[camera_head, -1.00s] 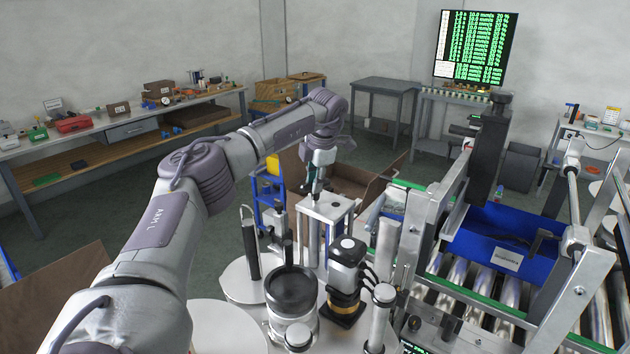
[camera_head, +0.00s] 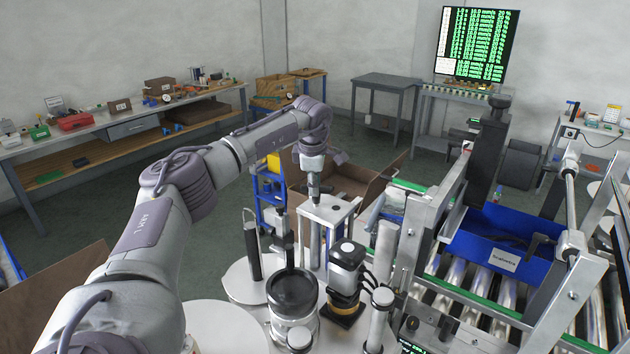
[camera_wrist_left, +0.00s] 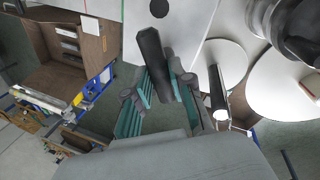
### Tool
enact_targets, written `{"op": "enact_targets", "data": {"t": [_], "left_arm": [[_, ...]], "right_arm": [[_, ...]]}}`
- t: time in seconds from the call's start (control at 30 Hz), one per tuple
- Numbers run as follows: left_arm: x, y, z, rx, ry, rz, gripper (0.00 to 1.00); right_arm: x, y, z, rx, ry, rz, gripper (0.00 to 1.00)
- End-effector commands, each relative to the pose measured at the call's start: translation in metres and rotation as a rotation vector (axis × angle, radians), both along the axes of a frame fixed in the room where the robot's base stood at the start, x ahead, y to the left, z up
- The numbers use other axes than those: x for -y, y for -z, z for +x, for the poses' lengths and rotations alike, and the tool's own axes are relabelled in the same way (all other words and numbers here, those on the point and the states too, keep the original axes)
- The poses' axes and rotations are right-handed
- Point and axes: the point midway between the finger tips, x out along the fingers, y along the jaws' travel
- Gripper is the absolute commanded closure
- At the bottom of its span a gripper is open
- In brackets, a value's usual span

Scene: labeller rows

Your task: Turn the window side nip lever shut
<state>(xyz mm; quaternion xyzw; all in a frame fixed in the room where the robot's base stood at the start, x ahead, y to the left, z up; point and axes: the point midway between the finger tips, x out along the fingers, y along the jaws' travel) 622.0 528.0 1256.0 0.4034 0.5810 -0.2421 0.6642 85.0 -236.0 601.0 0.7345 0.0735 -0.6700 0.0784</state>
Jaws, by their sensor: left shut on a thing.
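The nip unit's pale metal top plate (camera_head: 325,208) stands on posts in the middle of the labeller in the head view. The lever lies beside the pale plate (camera_wrist_left: 190,30), which has a dark round spot. The lever's pivot cannot be made out, and in the head view the gripper mostly hides the lever. My right gripper is not in view.
A dark-topped roller (camera_head: 292,292), a black-handled post (camera_head: 252,245) and a black-and-silver motor unit (camera_head: 346,270) stand close by. White discs (camera_head: 225,325) lie in front. A blue bin (camera_head: 500,240) sits on the conveyor at right.

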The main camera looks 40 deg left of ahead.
Motion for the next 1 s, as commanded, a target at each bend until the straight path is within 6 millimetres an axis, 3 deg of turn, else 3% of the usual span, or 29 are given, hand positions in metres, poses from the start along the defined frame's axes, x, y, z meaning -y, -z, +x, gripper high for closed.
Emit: {"op": "enact_targets", "data": {"t": [0.6,1.0], "left_arm": [[-0.004,-0.001,0.002,0.004,0.564,-0.001,1.0],[-0.005,-0.002,0.003,0.005,0.794,0.0,1.0]], "right_arm": [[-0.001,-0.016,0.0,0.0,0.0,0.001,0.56],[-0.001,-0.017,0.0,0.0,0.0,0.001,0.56]]}}
